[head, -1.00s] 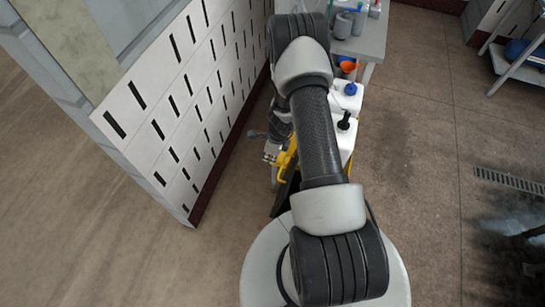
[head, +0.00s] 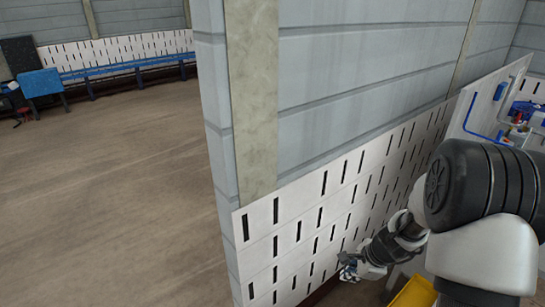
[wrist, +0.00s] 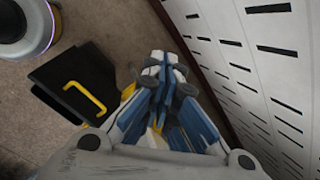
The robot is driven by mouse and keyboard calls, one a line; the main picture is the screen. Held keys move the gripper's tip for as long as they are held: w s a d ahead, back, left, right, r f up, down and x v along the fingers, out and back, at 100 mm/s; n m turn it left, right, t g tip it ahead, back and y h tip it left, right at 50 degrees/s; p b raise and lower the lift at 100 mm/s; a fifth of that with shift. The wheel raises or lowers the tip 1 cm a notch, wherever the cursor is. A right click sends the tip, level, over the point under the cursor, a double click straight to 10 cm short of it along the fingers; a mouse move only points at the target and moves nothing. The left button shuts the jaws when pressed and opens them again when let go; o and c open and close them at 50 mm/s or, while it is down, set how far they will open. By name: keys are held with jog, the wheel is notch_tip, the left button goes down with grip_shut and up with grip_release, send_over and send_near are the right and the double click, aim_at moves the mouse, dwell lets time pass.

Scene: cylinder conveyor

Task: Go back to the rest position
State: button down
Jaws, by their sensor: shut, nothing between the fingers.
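My gripper (head: 352,268) hangs low in front of the slotted white wall panel in the head view, at the lower middle right. In the wrist view, the blue and grey fingers of my gripper (wrist: 165,65) are closed together and hold nothing. My arm is bent, with its large dark joint at the right of the head view. A gap to the panel's surface cannot be judged exactly.
The slotted white panel (head: 300,235) runs along the grey wall (head: 370,70); it also fills the right of the wrist view (wrist: 255,60). A black box with a yellow handle (wrist: 75,85) is at left there. Open floor (head: 110,180) lies left of the wall; a blue bench (head: 125,67) is far back.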

jog(key=s+a+r+n+b, duration=0.1)
jog(key=s+a+r+n, duration=0.35)
jog(key=r, duration=0.35)
jog(key=s+a+r+n+b, duration=0.2)
jog(key=s+a+r+n, duration=0.2)
jog(key=r+n, duration=0.3)
jog(key=s+r+n+h+b, duration=0.1)
jog(key=s+n, duration=0.3)
jog(key=s, duration=0.4)
jog(key=s+r+n+t+h+b, duration=0.1)
jog(key=s+r+n, duration=0.3)
jog(key=s, duration=0.5)
jog(key=shift+s+r, duration=0.15)
jog(key=shift+r, duration=0.1)
